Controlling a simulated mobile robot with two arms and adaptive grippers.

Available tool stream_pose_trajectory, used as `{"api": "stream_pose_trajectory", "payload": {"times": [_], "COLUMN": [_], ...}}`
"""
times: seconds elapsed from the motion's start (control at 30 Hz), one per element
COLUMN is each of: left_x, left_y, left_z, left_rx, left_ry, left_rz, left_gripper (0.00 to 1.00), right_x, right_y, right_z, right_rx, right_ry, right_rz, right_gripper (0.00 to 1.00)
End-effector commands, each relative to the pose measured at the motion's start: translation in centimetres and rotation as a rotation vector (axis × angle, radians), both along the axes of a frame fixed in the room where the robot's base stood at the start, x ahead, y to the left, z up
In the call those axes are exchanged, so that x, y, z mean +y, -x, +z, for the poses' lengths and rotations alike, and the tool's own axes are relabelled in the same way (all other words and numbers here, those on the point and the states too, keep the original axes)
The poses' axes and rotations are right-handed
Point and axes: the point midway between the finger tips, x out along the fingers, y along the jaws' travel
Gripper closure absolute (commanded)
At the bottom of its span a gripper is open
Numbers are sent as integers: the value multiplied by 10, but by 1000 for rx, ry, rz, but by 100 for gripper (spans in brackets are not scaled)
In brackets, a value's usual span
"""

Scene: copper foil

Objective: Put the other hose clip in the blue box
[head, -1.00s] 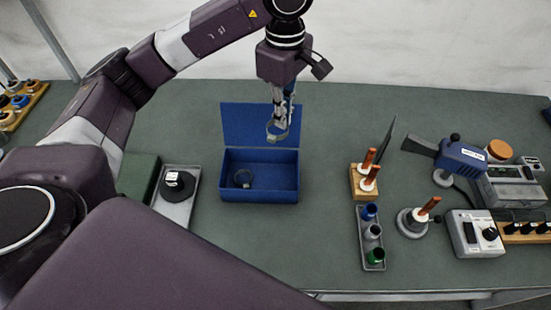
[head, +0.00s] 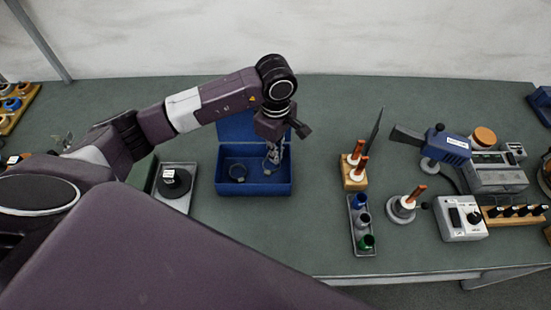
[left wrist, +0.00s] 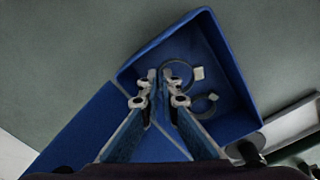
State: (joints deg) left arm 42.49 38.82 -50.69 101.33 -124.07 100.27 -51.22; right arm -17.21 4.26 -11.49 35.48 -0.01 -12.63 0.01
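The open blue box (head: 253,187) stands on the bench with its lid tilted back. One hose clip (head: 237,172) lies on the box floor at the left; it also shows in the left wrist view (left wrist: 205,105). My left gripper (head: 273,150) points down into the right half of the box. Its fingertips (left wrist: 159,78) are close together on the edge of the other hose clip (left wrist: 179,75), a thin ring with a pale screw housing. That clip looks held inside the box; whether it touches the floor is unclear. My right gripper is out of view.
A grey tray (head: 165,203) with a black-topped item (head: 174,182) stands left of the box. To the right are a wooden stand (head: 354,179), a tray of coloured cylinders (head: 361,247) and a blue tool (head: 446,147). Bench between is clear.

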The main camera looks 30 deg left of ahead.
Motion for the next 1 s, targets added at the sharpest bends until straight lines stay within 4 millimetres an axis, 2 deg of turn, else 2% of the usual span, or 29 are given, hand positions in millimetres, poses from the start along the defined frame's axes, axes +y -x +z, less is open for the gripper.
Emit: {"api": "stream_pose_trajectory", "payload": {"times": [0.1,0.23,0.67,0.83,1.0], "left_x": [0,0,0,0,0], "left_y": [2,2,1,1,1], "left_z": [-19,-34,-42,-40,-40], "left_rx": [8,5,2,2,2], "left_ry": [-1,-1,-1,-1,-1], "left_rz": [1,1,0,0,0], "left_gripper": [100,100,100,80,78], "right_x": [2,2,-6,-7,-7], "right_y": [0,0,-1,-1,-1], "right_z": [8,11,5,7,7], "right_rx": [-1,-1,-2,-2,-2], "right_ry": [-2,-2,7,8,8], "right_rz": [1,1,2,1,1], "right_gripper": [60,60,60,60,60]}}
